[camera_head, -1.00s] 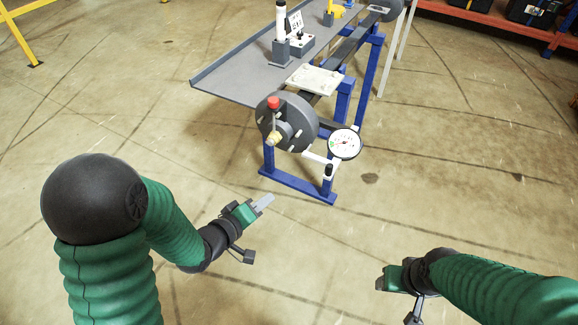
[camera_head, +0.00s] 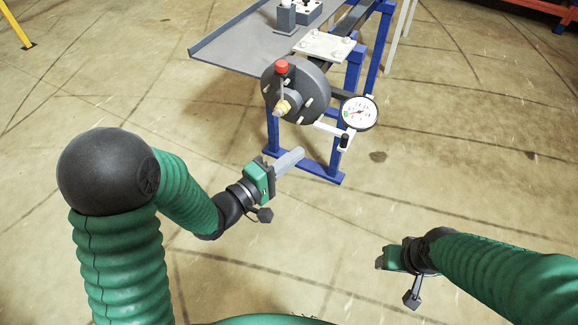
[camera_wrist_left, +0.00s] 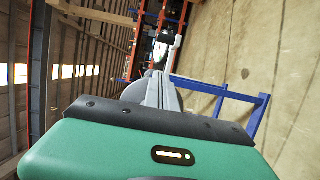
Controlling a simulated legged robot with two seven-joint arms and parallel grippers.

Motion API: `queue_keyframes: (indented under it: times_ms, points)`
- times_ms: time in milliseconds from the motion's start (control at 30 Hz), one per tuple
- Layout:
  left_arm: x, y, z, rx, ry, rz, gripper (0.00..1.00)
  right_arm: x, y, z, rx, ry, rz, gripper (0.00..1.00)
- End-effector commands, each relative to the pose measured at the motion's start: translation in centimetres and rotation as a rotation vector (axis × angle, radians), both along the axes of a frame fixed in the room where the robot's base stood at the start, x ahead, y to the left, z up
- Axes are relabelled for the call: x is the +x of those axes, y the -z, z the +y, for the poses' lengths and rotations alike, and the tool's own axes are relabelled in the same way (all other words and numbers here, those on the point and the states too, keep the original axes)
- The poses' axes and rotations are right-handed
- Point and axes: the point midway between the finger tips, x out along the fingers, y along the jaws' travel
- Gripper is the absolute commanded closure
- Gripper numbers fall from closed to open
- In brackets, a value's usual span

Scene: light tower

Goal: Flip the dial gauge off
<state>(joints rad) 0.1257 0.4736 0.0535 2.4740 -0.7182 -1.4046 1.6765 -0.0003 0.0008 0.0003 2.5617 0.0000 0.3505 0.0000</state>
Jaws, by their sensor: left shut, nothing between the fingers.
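The dial gauge (camera_head: 359,112) has a round white face and a dark rim. It sits at the right of the grey wheel on the blue stand. Below it a white lever (camera_head: 326,130) with a black knob (camera_head: 345,141) sticks out. My left gripper (camera_head: 301,153) is shut and empty, its grey fingers pointing up and right toward the lever, below the wheel and apart from the knob. In the left wrist view the shut fingers (camera_wrist_left: 161,86) point toward the white and black parts, which they partly cover. My right gripper (camera_head: 380,263) is at the lower right, far from the gauge; its fingers are unclear.
The grey wheel (camera_head: 296,92) carries a red knob (camera_head: 281,66) and a brass fitting (camera_head: 282,107). The blue stand (camera_head: 318,172) and a grey table (camera_head: 237,45) are behind. The floor between my two grippers is clear.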

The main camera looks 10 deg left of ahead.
Motion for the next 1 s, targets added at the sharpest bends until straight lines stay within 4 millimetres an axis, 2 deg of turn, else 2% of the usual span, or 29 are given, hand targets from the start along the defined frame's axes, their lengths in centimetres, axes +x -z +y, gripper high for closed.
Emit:
queue_keyframes:
  times_ms: [33, 267, 400, 500, 1000]
  points:
    - [0.8, -0.2, -0.9, -0.001, 0.005, -0.003, 1.0, 0.1, -0.1, 0.0, 0.0, 0.0, -0.003, 0.41]
    - [4.9, -0.2, -3.7, -0.002, 0.004, -0.002, 1.0, 0.1, 0.6, 0.0, 0.0, 0.001, -0.003, 0.41]
    - [5.0, -0.2, -6.0, -0.002, 0.004, -0.001, 1.0, 0.1, 1.0, 0.0, 0.0, 0.001, -0.003, 0.41]
    - [5.2, -0.2, -6.9, -0.001, 0.002, 0.0, 1.0, 0.1, 1.1, 0.0, 0.0, 0.0, -0.003, 0.41]
    - [5.4, -0.3, -7.5, -0.001, -0.003, -0.001, 1.0, 0.1, 1.1, 0.0, 0.0, 0.001, -0.003, 0.41]
